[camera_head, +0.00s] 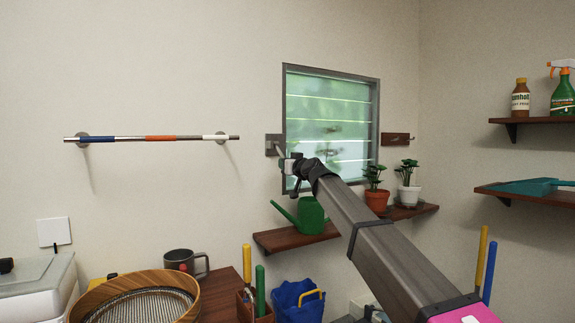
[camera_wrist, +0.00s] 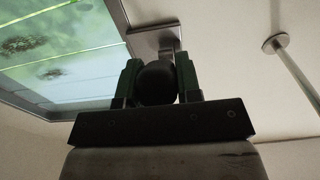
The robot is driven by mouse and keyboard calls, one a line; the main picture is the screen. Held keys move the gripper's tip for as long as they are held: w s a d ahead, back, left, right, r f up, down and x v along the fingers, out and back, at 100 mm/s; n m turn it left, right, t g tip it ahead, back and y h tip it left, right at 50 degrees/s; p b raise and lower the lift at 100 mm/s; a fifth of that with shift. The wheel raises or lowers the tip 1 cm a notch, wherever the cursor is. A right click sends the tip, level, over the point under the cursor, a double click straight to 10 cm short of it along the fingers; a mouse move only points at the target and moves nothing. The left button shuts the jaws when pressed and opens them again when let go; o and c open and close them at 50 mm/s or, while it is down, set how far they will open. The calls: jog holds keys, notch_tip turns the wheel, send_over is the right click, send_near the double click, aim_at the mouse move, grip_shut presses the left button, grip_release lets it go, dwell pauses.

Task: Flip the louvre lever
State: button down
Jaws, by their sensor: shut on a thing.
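The louvre window (camera_head: 330,125) has a grey frame and several glass slats; its edge (camera_wrist: 40,105) fills the left of the wrist view. The louvre lever's grey mounting plate (camera_head: 272,142) is on the wall at the window's left side. My gripper (camera_head: 291,166) is just below and right of that plate. In the wrist view, its green-sided fingers (camera_wrist: 157,72) are shut on the lever's dark round knob (camera_wrist: 157,86). The lever's grey stem runs from the knob to the plate (camera_wrist: 155,38). The fingers partly hide the knob and stem.
A wooden shelf (camera_head: 275,240) with a green watering can (camera_head: 306,217) is below the window. Potted plants (camera_head: 376,196) stand right of my arm. A striped wall bar (camera_head: 160,138) is at left.

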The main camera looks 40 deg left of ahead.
jog(key=shift+f, duration=0.1)
jog(key=c, duration=0.8)
grip_release()
jog(key=shift+a, duration=0.1)
jog(key=v, duration=1)
jog(key=shift+d, duration=0.4)
